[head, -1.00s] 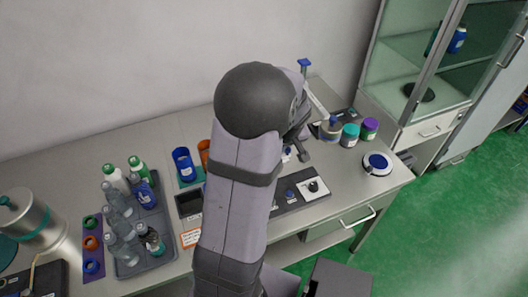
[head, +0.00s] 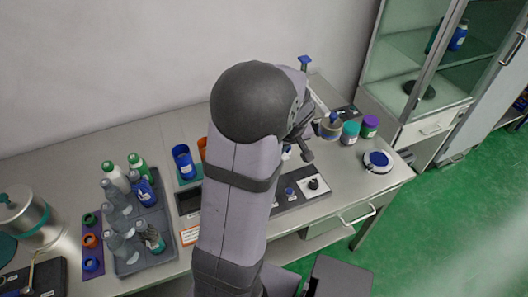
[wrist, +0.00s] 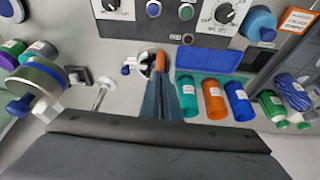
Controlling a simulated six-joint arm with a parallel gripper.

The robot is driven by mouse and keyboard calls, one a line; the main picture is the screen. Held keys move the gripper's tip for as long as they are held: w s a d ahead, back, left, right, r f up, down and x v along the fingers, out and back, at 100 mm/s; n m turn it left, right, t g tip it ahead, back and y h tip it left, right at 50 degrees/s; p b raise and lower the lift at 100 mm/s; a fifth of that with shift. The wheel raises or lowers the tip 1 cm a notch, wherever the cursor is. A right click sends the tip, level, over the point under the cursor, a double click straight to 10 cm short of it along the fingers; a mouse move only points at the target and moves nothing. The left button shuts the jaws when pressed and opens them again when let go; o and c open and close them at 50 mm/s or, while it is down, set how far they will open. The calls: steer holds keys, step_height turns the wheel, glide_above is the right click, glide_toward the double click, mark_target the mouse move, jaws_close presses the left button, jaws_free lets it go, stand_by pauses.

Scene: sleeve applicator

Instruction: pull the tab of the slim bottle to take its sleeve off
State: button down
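My gripper's two blue-grey fingers (wrist: 171,82) show close together in the wrist view. Whether a gap remains between their tips is unclear. A narrow orange piece (wrist: 160,61) stands just beyond the fingertips, at a light round holder (wrist: 146,66); contact with the fingers cannot be told. It may belong to the slim bottle, but no bottle body or tab is clear there. In the head view my arm hides this spot. A blue-sleeved bottle (head: 145,190) and a dark-sleeved bottle (head: 152,238) stand in the tray.
The grey tray (head: 128,262) also holds clear bottles. Teal (wrist: 187,92), orange (wrist: 213,100) and blue (wrist: 239,101) cups lie right of the fingers in the wrist view. A dial panel (wrist: 207,14) lies beyond, and lidded jars (wrist: 42,82) stand left.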

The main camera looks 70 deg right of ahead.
steer(key=shift+s+a+b, duration=0.85)
steer(key=shift+s+a, duration=0.45)
steer(key=shift+w, duration=0.1)
steer(key=w+a, duration=1.9)
steer(key=shift+w+a, duration=0.2)
steer(key=shift+a, duration=0.1)
stand_by(0.6)
